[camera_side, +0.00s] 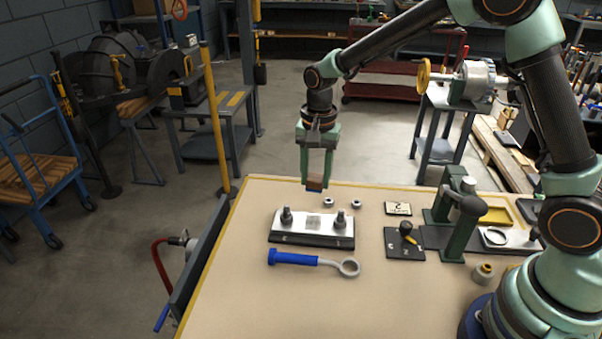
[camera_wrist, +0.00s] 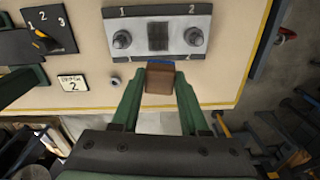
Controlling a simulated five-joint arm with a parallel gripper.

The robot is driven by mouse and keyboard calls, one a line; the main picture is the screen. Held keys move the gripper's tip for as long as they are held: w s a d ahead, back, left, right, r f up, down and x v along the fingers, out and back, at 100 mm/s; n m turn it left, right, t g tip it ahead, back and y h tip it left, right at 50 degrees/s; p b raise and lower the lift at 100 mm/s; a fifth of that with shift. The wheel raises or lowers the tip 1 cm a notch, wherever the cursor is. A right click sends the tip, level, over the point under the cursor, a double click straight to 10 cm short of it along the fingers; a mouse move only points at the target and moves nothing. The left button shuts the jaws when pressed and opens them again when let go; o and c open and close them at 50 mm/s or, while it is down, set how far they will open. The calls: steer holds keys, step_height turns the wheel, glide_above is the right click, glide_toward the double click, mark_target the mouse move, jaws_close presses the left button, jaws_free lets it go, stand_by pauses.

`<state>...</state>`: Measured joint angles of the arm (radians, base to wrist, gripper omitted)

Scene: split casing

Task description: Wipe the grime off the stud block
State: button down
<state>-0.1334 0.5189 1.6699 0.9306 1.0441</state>
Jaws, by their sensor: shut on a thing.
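The stud block (camera_side: 312,229) is a pale metal plate on a dark base with two upright studs. It lies on the bench, and it also shows at the top of the wrist view (camera_wrist: 182,28), marked 1 and 2. A grey grime patch (camera_side: 313,222) sits between the studs and looks dark in the wrist view (camera_wrist: 158,36). My gripper (camera_side: 316,178) is shut on a small brown block with a blue edge (camera_side: 315,185), also seen in the wrist view (camera_wrist: 159,79). It hangs behind and above the stud block, apart from it.
A blue-handled ring wrench (camera_side: 300,260) lies in front. To the right are a card marked 2 (camera_side: 398,208), a dark plate with a knob (camera_side: 404,244) and a green stand (camera_side: 459,222).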

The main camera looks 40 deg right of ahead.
mark_target(314, 213)
steer(key=shift+f, duration=0.25)
steer(key=m, duration=0.5)
steer(key=shift+r, duration=0.35)
steer(key=m, duration=0.4)
steer(key=shift+r, duration=0.15)
steer(key=shift+f, duration=3.45)
steer(key=shift+s+a+f, duration=0.35)
steer(key=shift+f, duration=0.25)
steer(key=shift+s+a, duration=1.85)
steer(key=shift+w+d, duration=2.25)
steer(key=shift+r, duration=4.15)
